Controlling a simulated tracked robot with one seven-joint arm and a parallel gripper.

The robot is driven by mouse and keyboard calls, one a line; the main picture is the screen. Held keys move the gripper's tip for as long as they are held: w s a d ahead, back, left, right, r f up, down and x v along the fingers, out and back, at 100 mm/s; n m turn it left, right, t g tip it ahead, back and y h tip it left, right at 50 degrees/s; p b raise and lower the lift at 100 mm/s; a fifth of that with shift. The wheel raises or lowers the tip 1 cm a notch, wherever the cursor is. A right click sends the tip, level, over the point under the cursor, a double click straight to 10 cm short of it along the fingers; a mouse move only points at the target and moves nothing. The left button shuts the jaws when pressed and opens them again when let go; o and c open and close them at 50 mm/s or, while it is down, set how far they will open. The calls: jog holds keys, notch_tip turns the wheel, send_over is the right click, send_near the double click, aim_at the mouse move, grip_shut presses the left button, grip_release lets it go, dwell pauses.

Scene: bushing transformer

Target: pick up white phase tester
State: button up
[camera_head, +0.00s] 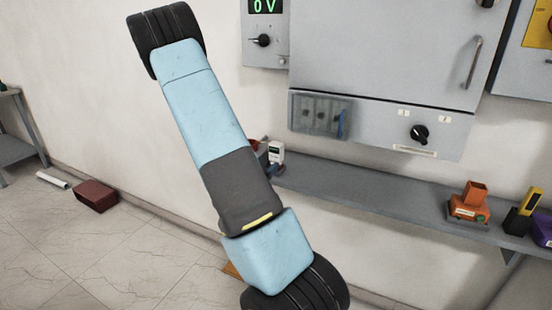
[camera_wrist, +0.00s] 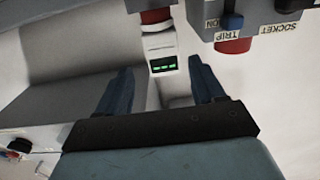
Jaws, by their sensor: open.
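The white phase tester (camera_head: 276,153) stands on the grey wall shelf (camera_head: 350,194) in the head view, just right of my arm, which may hide part of it. In the wrist view a white device with a lit green display (camera_wrist: 163,62), apparently the tester, shows between and beyond my fingers. My gripper (camera_wrist: 160,66) is open, with one dark blue finger on each side of the device and a visible gap to both. Whether the tips reach level with it is hard to tell.
Beside the tester is a reddish object (camera_head: 257,153). A grey box labelled TRIP and SOCKET (camera_wrist: 265,22) is close on the right in the wrist view. A grey cabinet (camera_head: 390,50) hangs above the shelf. An orange device (camera_head: 468,206) stands further right; the shelf between is clear.

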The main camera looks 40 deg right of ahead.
aim_at(274, 157)
jog(key=x, duration=0.4)
jog(key=shift+w+d, duration=0.15)
jog(key=shift+d, duration=0.15)
jog(key=shift+f+x, duration=0.15)
jog(key=shift+x, duration=1.15)
jog(key=shift+f+x, duration=0.15)
jog(key=shift+x, duration=1.1)
jog(key=shift+w, duration=0.1)
jog(key=c, duration=0.9)
jog(key=shift+o, duration=0.2)
jog(key=shift+r, duration=0.1)
